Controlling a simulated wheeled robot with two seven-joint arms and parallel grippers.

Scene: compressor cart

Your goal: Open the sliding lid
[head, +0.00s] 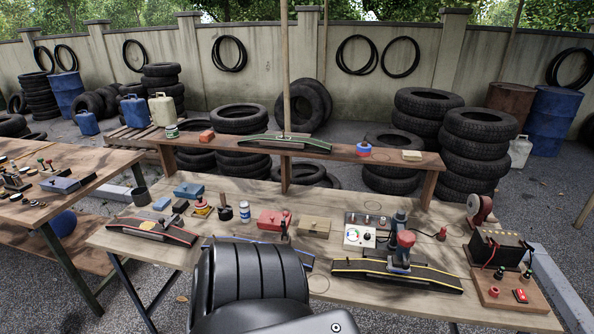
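A small tan wooden box (315,226) with a flat top and a small dark knob stands on the near wooden table, right of the middle. Its lid looks shut. A red box (270,219) stands just left of it, with a dark upright piece at its right side. A blue box (188,190) stands further left. I cannot tell for sure which of these has the sliding lid. Neither gripper shows. A black ribbed arm part of mine fills the bottom middle and hides the front of the table there.
Ramp-like boards lie at the left (153,231) and right (397,274) of the table (220,262). A white gauge box (359,236) stands right of the tan box. A black battery (497,249) is at far right. A raised shelf (345,153) runs along the back.

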